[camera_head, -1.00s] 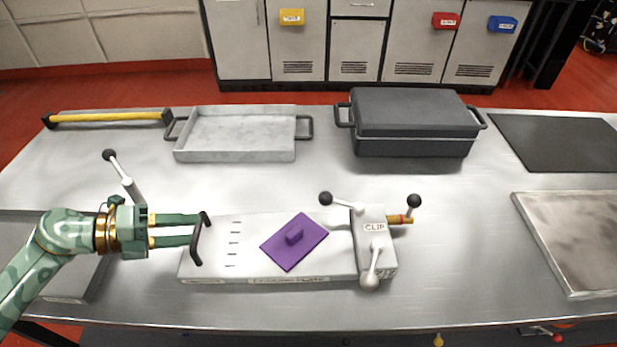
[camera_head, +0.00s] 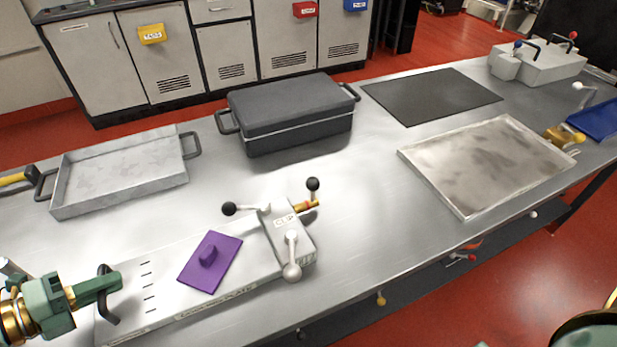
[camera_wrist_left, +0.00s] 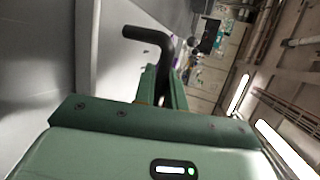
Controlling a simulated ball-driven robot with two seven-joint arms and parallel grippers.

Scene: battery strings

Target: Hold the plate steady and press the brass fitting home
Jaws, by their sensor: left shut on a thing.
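The long grey plate (camera_head: 170,305) lies on the steel bench at lower left. My left gripper (camera_head: 108,284) is shut on the black handle (camera_head: 104,310) at its left end. The left wrist view shows the dark bent handle (camera_wrist_left: 152,36) between the green fingers. A block labelled CLIP (camera_head: 290,232) sits at the plate's right end, with black-knobbed levers and a ball-ended lever. A brass fitting (camera_head: 306,206) with a red band sticks out of the block's right side; its depth inside is hidden.
A purple piece (camera_head: 218,274) with a raised grip lies on the plate. Behind are a grey tray (camera_head: 60,205) and a dark lidded case (camera_head: 300,135). A black mat (camera_head: 430,95) and a stained metal tray (camera_head: 440,192) lie rightward. The bench right of the block is clear.

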